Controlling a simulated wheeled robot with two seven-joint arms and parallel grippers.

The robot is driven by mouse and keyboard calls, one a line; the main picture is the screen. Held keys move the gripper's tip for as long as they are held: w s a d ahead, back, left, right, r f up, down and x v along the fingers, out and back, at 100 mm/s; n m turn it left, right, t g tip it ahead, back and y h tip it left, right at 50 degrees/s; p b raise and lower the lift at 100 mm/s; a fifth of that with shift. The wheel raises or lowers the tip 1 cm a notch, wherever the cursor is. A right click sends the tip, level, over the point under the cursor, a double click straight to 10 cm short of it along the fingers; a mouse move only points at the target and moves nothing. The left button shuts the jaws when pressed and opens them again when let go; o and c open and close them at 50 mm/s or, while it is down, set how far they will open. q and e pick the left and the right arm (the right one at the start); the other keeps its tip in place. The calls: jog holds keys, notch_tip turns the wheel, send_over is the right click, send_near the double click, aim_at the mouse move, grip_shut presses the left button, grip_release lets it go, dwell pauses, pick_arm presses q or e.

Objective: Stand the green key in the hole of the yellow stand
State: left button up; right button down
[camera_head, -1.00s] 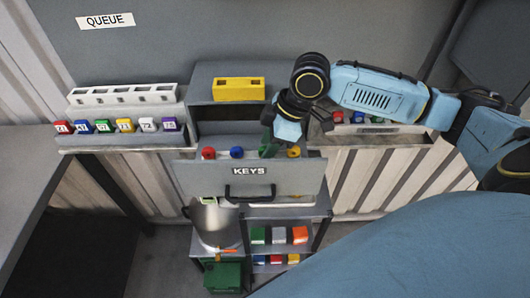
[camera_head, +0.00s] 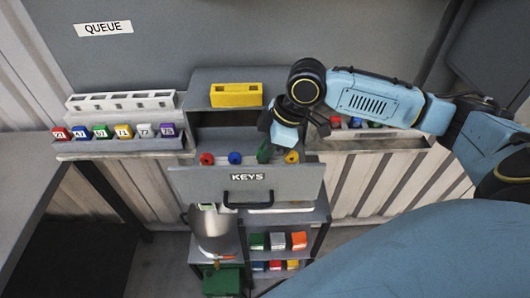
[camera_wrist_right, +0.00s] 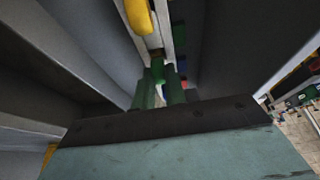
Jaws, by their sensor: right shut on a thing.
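The green key (camera_head: 264,153) shows at the open drawer marked KEYS (camera_head: 246,192), between the blue key and the yellow key. My right gripper (camera_head: 267,142) is over the drawer, shut on the green key and pointing down. In the right wrist view the green key (camera_wrist_right: 157,72) shows at the fingertips; its lower end is not clear, so I cannot tell whether it is clear of the drawer. The yellow stand (camera_head: 236,96) rests on top of the grey cabinet, behind the drawer. Its hole is hard to make out. My left gripper is out of view.
A red key (camera_head: 206,159), a blue key (camera_head: 235,158) and a yellow key (camera_head: 292,157) stand in the drawer close by. A white rack (camera_head: 120,101) and several labelled coloured blocks sit on the left shelf. A metal pot (camera_head: 212,230) stands below.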

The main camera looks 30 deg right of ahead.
notch_tip(320, 180, up, 9)
jog(key=shift+r+p, duration=0.1)
jog(key=shift+p, duration=0.25)
notch_tip(320, 180, up, 7)
jog(key=p, duration=0.8)
jog(key=shift+p, duration=0.35)
jog(key=shift+f, duration=0.2)
